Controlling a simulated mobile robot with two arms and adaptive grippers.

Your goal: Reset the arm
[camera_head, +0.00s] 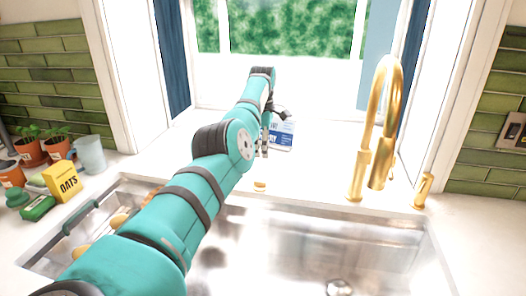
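My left arm, teal with dark bands, reaches from the bottom left across the sink (310,240) toward the window. My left gripper (263,148) is small and dark at the far end of the arm, pointing down above the counter behind the sink. It is partly hidden by my own arm, and I cannot tell whether its fingers are open or shut. A blue and white box (284,136) stands just right of and behind the gripper. I cannot tell whether they touch. My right gripper is not in view.
A gold faucet (366,150) rises right of the gripper. A small orange-brown item (260,184) lies near the sink's back edge. A rack or basket with several round brown items is at the sink's left. A yellow oats box (62,182), a cup (90,154) and potted plants stand left.

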